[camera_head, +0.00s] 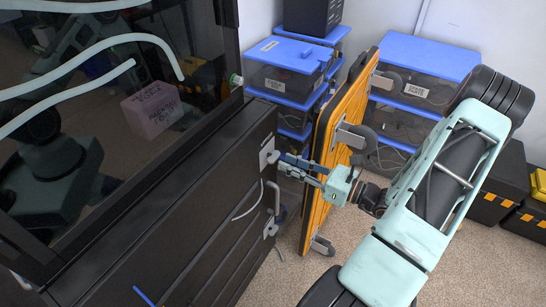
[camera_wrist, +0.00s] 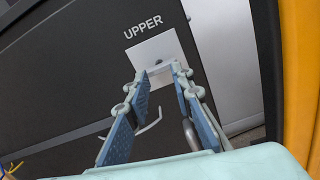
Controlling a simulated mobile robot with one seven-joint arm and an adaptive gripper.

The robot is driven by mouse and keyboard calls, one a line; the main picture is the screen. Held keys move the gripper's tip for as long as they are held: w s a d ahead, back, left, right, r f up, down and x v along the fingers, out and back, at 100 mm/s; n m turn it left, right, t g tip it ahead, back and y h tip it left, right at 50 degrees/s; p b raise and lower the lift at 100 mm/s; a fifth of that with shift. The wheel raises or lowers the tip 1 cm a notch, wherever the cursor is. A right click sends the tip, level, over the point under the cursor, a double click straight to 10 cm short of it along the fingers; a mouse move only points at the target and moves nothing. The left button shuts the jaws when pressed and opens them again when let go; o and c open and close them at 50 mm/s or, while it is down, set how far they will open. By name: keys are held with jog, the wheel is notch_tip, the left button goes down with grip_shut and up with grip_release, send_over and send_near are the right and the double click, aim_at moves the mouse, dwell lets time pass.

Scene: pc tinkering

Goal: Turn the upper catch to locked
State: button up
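The upper catch sits on a pale square plate (camera_wrist: 150,50) below the word UPPER on a dark cabinet front. The plate also shows at the cabinet's right edge in the head view (camera_head: 266,153). My gripper (camera_wrist: 160,76) points at this plate, its two blue-padded fingers apart and the tips close to the plate's lower part. A small dark-and-grey part of the catch (camera_wrist: 156,66) shows between the tips. Its turn position is unclear, and I cannot tell whether the fingers touch it. In the head view, my gripper (camera_head: 283,161) is at the cabinet's right edge.
A second plate (camera_head: 271,229) and a grey handle (camera_head: 274,198) lie lower on the cabinet (camera_head: 190,200). An upright orange wheeled platform (camera_head: 335,140) stands close right of my gripper. Blue-lidded bins (camera_head: 285,80) stand behind. A thin white hooked piece (camera_head: 249,204) projects from the front.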

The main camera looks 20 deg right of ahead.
jog(key=shift+x, duration=0.8)
grip_shut()
